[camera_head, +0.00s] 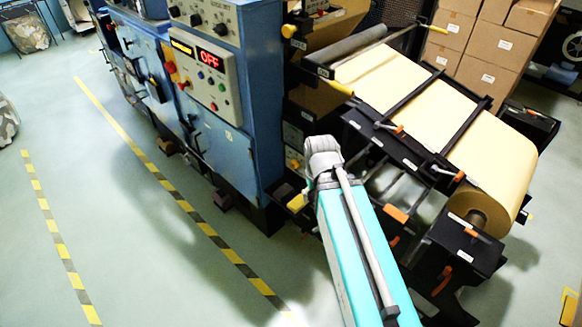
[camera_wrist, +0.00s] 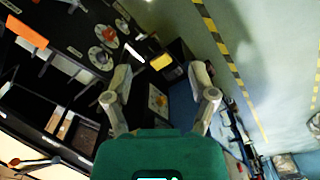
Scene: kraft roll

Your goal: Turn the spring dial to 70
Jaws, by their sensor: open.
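My gripper (camera_wrist: 160,82) is open in the wrist view, its two grey fingers spread apart with nothing held between them. Two small round dial-like parts sit on a black panel at upper left of that view, an upper one (camera_wrist: 108,35) with a red centre and a lower one (camera_wrist: 99,58). Both are beyond the left finger and apart from it. I cannot tell which part is the spring dial, and no scale number is readable. In the head view my teal arm reaches towards the machine, and the fingers cannot be made out.
A blue cabinet (camera_head: 237,160) carries a control panel (camera_head: 205,75) with a red OFF display. The kraft paper roll (camera_head: 500,175) and its black frame stand to the right. Cardboard boxes (camera_head: 490,45) are stacked behind. Open floor (camera_head: 130,230) lies left, with yellow-black tape.

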